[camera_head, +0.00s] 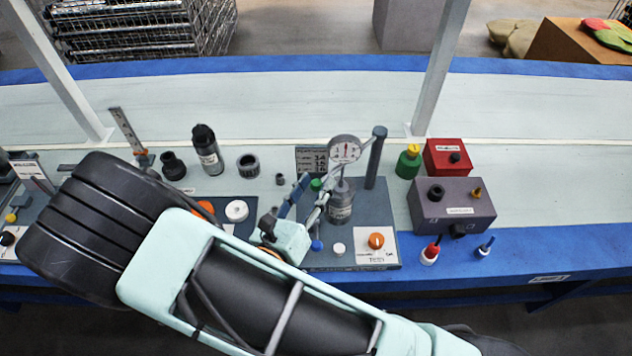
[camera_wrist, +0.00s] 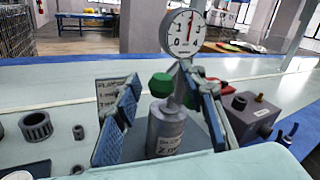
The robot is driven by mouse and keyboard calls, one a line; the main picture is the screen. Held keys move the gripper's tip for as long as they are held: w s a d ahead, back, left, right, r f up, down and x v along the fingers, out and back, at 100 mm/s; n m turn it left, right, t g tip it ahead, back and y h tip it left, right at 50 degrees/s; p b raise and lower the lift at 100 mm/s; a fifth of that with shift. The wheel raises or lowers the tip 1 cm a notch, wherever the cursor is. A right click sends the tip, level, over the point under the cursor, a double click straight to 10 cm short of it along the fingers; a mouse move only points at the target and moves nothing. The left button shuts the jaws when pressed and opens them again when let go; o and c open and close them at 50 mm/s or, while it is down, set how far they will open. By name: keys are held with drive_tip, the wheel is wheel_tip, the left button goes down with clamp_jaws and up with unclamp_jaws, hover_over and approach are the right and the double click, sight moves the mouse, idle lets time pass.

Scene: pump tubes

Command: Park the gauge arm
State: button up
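The gauge (camera_head: 344,149) has a round white dial and a red needle. It stands above a grey cylinder (camera_head: 340,208) on the dark test plate, beside an upright dark post (camera_head: 376,158). The wrist view shows the dial (camera_wrist: 187,32) upright, and its stem passes close to my right finger. A green knob (camera_wrist: 160,85) shows between my fingers, in front of or beside the stem. My gripper (camera_head: 305,192) is open, with its blue-padded fingers apart at the near left of the cylinder. I cannot tell whether a finger touches the stem. The arm joint is partly hidden by my fingers.
An orange knob (camera_head: 376,241) sits at the plate's front right. A purple-grey box (camera_head: 452,205), a red box (camera_head: 447,156) and a green bottle (camera_head: 408,162) stand to the right. A black bottle (camera_head: 207,150) and black rings stand left. The bench behind is clear.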

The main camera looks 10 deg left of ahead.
drive_tip(key=shift+w+d, duration=0.15)
drive_tip(key=shift+w, duration=0.3)
drive_tip(key=shift+c, duration=0.2)
clamp_jaws()
